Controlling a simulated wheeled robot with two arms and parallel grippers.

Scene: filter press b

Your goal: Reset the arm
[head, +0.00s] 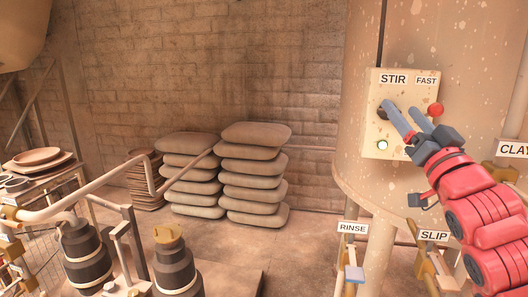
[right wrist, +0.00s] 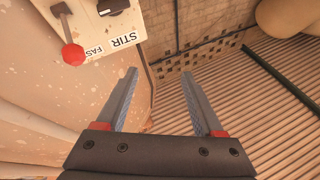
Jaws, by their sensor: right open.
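My right arm comes in from the right in the head view. Its gripper (head: 399,106) is in front of the cream STIR control panel (head: 374,150) and covers part of it. In the right wrist view the gripper (right wrist: 160,76) is open, with nothing between its two fingers. The panel's black knob (right wrist: 114,7) and red-balled lever (right wrist: 73,54) show at the upper left there, apart from the fingers. In the head view the red ball (head: 436,109) is right of the fingers, and the knob is partly hidden. My left gripper is not in view.
The panel is on a large speckled tank (head: 352,120). RINSE (head: 353,228) and SLIP (head: 433,236) valve labels are below, with a CLAY label (head: 513,149) at right. Stacked grey sacks (head: 254,178) stand by the wall. Pipes and pumps (head: 88,255) fill the lower left.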

